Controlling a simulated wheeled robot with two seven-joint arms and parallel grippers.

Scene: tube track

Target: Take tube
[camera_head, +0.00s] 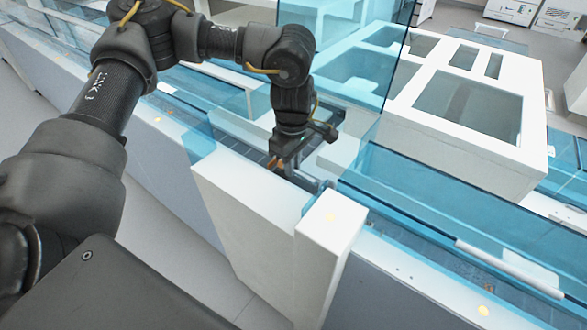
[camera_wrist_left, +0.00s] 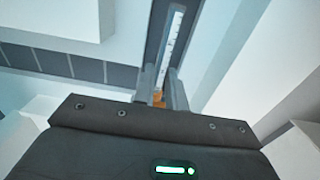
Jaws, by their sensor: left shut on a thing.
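My left gripper (camera_head: 276,164) reaches down from above into the gap between the white housings of the track in the head view. It is shut on a small orange-capped tube (camera_head: 273,162). In the left wrist view, the two fingers of the left gripper (camera_wrist_left: 161,92) stand on either side of the orange part of the tube (camera_wrist_left: 158,99). A narrow strip with pale markings (camera_wrist_left: 172,45) runs away beyond the fingertips; I cannot tell whether it is the tube's body or part of the track. The tube's lower end is hidden. My right gripper is not in view.
Blue clear panels (camera_head: 345,50) stand behind and right of the gripper. A white housing with openings (camera_head: 470,100) is at the right. A white block (camera_head: 330,222) and white wall (camera_head: 240,205) stand in front. Dark track squares (camera_wrist_left: 55,62) show at the left.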

